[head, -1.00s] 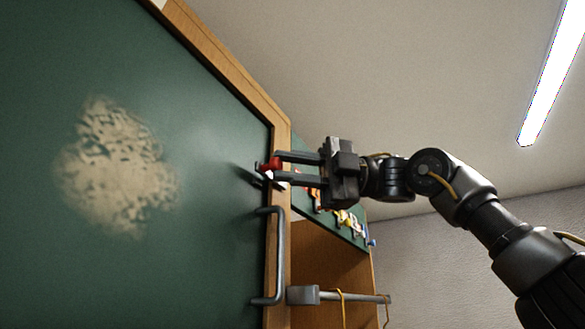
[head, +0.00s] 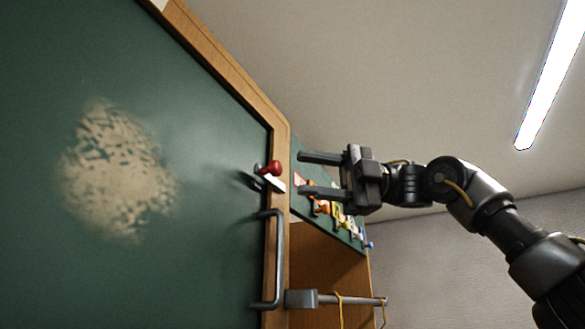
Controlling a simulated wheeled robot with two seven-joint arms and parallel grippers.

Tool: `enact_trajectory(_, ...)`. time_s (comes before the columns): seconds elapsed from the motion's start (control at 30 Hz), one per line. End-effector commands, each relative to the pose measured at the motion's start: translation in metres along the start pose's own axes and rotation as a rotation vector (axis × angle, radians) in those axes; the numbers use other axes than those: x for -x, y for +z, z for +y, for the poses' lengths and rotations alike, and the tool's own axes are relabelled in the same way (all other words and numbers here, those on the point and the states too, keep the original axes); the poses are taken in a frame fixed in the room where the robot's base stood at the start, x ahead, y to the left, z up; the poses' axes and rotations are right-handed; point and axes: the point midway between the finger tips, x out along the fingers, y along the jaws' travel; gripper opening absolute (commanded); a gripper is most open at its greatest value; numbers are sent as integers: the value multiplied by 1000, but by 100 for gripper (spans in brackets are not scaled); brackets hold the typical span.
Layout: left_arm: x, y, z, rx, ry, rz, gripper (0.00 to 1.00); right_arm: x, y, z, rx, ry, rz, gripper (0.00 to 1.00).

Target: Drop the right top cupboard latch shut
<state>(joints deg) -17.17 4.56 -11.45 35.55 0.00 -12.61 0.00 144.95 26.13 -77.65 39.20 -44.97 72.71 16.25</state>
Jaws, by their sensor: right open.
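The cupboard latch is a small white bar (head: 274,184) with a red knob (head: 271,168), on the right edge of the green cupboard door (head: 215,120). The bar slants down to the right across the wooden frame edge. My right gripper (head: 322,174) is open and empty, to the right of the red knob and apart from it. Its two fingers point left toward the latch. My left gripper is not in view.
A grey bar handle (head: 279,260) stands out below the latch. A grey rod (head: 340,299) with yellow cord sticks out at the lower right. Behind my gripper, a green side panel carries several colourful pieces (head: 338,215). The ceiling side is clear.

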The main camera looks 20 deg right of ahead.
Motion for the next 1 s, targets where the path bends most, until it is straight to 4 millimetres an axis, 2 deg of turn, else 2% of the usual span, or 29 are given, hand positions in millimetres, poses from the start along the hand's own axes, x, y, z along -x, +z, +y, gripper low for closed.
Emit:
enact_trajectory(0.03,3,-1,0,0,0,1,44,12,0,2,0,2,-4,44)
enact_trajectory(0.2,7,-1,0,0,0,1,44,42,-1,2,2,1,-2,44)
enact_trajectory(0.4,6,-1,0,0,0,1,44,61,-1,0,1,0,0,44)
enact_trajectory(1.0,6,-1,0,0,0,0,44,64,-1,0,1,-1,0,44)
